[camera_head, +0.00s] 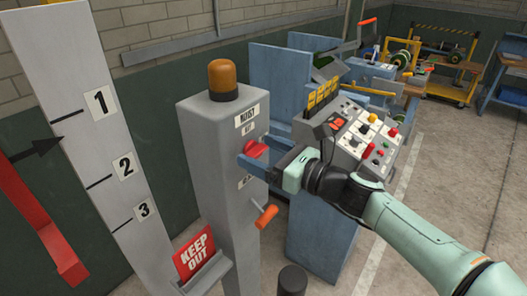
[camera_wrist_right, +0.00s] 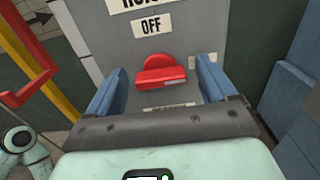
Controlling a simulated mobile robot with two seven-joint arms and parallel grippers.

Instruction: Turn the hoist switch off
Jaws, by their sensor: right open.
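The hoist switch is a red rotary knob (camera_head: 256,148) on the front of a grey post (camera_head: 215,150). In the right wrist view the red knob (camera_wrist_right: 162,70) has its bar lying roughly level, with a pale mark at its right end. An OFF plate (camera_wrist_right: 151,25) is above it. Another plate (camera_wrist_right: 168,107) below is partly hidden by my gripper. My right gripper (camera_head: 258,162) is open, its blue fingers on either side of the knob. In the wrist view gaps show between fingers and knob. My left gripper is in neither view.
An orange beacon (camera_head: 223,78) tops the post. An orange-handled lever (camera_head: 266,215) and a red KEEP OUT sign (camera_head: 195,253) are lower down. A button console (camera_head: 352,135) stands close right. A numbered board (camera_head: 75,110) stands left. Open floor lies at right.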

